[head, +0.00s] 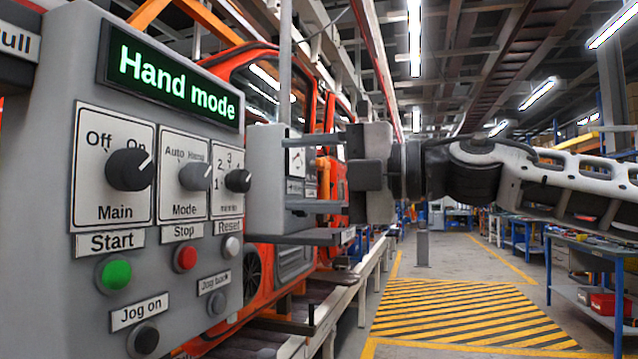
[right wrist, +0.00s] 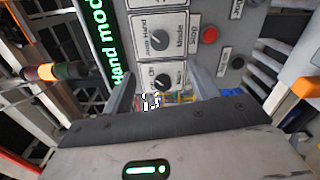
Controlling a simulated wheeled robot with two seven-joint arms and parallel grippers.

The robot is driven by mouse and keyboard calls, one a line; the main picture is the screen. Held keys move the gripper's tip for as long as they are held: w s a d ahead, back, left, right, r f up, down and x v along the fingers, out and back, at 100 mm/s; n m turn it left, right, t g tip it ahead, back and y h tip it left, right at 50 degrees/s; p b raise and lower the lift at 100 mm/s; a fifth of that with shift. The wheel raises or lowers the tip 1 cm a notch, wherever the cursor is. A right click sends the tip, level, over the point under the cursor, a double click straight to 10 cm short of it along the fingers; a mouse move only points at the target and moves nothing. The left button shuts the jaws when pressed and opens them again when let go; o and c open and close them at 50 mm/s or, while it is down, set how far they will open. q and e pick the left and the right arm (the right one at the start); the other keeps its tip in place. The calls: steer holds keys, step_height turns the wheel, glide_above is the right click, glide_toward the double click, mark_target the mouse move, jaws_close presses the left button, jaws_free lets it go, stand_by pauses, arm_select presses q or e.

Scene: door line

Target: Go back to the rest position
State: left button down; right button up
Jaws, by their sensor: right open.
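My right gripper (head: 292,174) comes in from the right in the head view, its two fingers apart and pointing left toward the grey control panel (head: 60,260). Nothing shows between the fingers. The panel's display (head: 178,77) reads "Hand mode" in green. The Main knob's white mark leans toward On, and the Mode knob's (head: 195,177) toward Hand. My left gripper is in neither view.
A small grey box (head: 265,185) stands behind the right fingers. An orange vehicle body (head: 262,62) is on the line behind the panel. Yellow-black floor stripes (head: 460,312) lie to the right. A blue workbench (head: 590,250) stands at the right; the aisle between is open.

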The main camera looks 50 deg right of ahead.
steer(key=shift+v, duration=0.8)
